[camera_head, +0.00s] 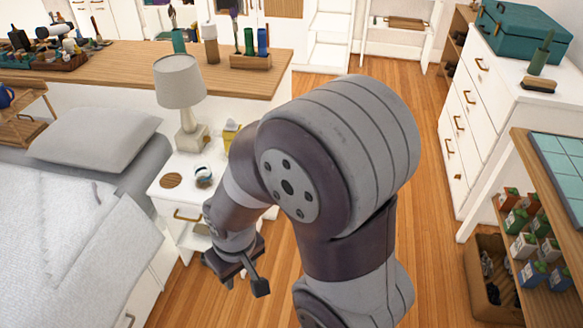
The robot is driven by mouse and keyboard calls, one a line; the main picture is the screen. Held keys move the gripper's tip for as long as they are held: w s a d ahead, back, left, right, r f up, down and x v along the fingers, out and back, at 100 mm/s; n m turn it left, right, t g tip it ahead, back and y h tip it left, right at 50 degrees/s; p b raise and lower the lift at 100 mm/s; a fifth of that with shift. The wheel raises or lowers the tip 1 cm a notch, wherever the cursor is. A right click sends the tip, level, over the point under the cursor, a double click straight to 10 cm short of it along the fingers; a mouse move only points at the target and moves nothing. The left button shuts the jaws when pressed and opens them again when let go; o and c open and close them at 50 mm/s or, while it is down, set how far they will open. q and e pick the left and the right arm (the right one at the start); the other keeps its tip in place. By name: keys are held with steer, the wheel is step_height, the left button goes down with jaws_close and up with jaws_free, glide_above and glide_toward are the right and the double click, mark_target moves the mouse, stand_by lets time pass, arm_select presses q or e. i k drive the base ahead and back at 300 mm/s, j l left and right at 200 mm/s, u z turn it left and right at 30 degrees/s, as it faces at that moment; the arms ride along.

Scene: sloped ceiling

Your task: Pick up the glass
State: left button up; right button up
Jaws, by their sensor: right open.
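A small rounded vessel (203,177), pale with a dark band, stands on the white nightstand (164,203) near its front right. It may be the glass, but it is too small to tell. No other clear drinking glass can be made out. My right gripper (246,284) is open and appears empty. It is in front of the nightstand and lower in the picture than the vessel, apart from it. My right arm covers the area right of the nightstand. My left gripper is not in view.
On the nightstand are a lamp (180,84), a round wooden coaster (171,180) and a yellow box (231,134). A bed with a grey pillow (101,136) is at left. A wooden counter (130,85) stands behind.

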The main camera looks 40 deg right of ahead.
mark_target(203, 174)
steer(key=z, duration=0.8)
steer(key=i+l, duration=0.2)
steer(key=i, duration=0.3)
steer(key=i+l+z, duration=0.1)
steer(key=i, duration=0.4)
steer(key=i+l+z, duration=0.1)
steer(key=i+l, duration=0.2)
steer(key=i, duration=0.2)
steer(key=i+l, duration=0.1)
steer(key=i, duration=0.4)
